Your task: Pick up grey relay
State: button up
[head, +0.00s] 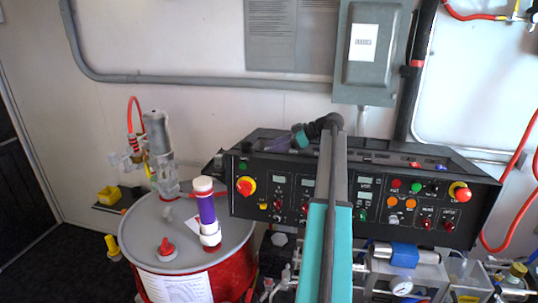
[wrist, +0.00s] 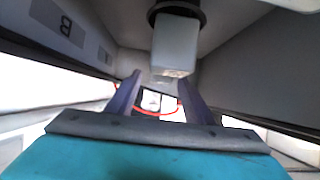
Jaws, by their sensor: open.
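The grey relay (wrist: 175,45) shows in the wrist view as a pale grey block on a round black base, top centre and slightly right. My gripper (wrist: 158,78) is open, with its two dark purple fingers spread below the relay in the picture. The relay's near end is close to the fingertips, nearer the right one; I cannot tell whether they touch. Nothing is held between the fingers. In the head view my gripper (head: 284,142) is small, above the control panel's top left part. I cannot make out the relay there.
The black control panel (head: 282,207) with buttons and knobs lies below my arm. A red drum (head: 232,278) with a purple-and-white cylinder (head: 206,208) stands at left. In the wrist view, grey walls flank the relay, and a plate marked B (wrist: 66,28) is upper left.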

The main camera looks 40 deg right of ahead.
jog(key=c, duration=1.1)
jog(key=shift+r, duration=0.2)
jog(key=shift+c, duration=0.2)
notch_tip(320, 180, up, 10)
jog(key=b, duration=0.4)
jog(key=shift+f+b, duration=0.15)
jog(key=shift+b, duration=0.2)
notch_tip(320, 180, up, 5)
jog(key=shift+p, duration=0.3)
dwell(0.6)
